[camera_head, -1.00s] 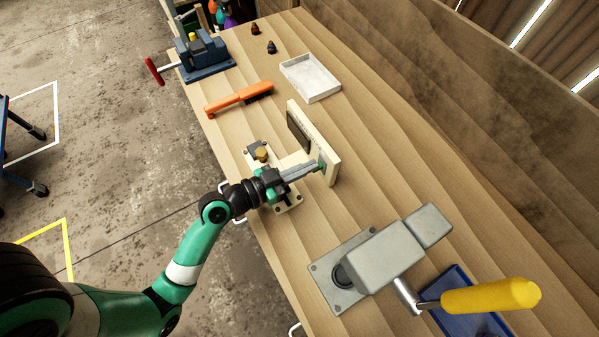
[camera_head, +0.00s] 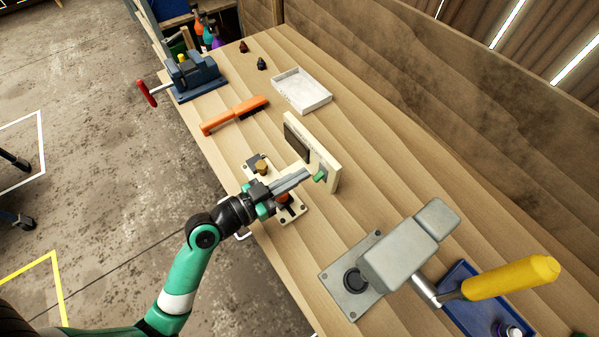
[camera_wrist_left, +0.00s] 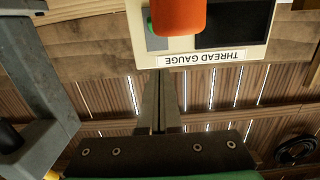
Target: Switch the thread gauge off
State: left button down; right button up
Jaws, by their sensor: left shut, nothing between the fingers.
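The thread gauge (camera_head: 331,162) is a cream upright panel with a dark screen (camera_head: 297,141), standing on the bench. A green switch (camera_head: 320,176) sits at the near end of its face. My left gripper (camera_head: 309,173) is shut and empty, its tips just short of the green switch, with a small gap. In the left wrist view the panel reads THREAD GAUGE (camera_wrist_left: 205,57) upside down. An orange-red knob (camera_wrist_left: 180,14) there hides part of the panel face, and only a bit of green (camera_wrist_left: 150,25) shows. My right gripper is not in view.
A grey press-like device (camera_head: 398,255) with a yellow handle (camera_head: 512,278) stands at the near right. A blue tray (camera_head: 462,314) lies under the handle.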

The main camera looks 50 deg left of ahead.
pick_arm(q)
jog(key=s+a+f+b, duration=0.1)
jog(key=s+f+b, duration=0.1)
jog(key=s, duration=0.7)
jog(key=shift+a, duration=0.15)
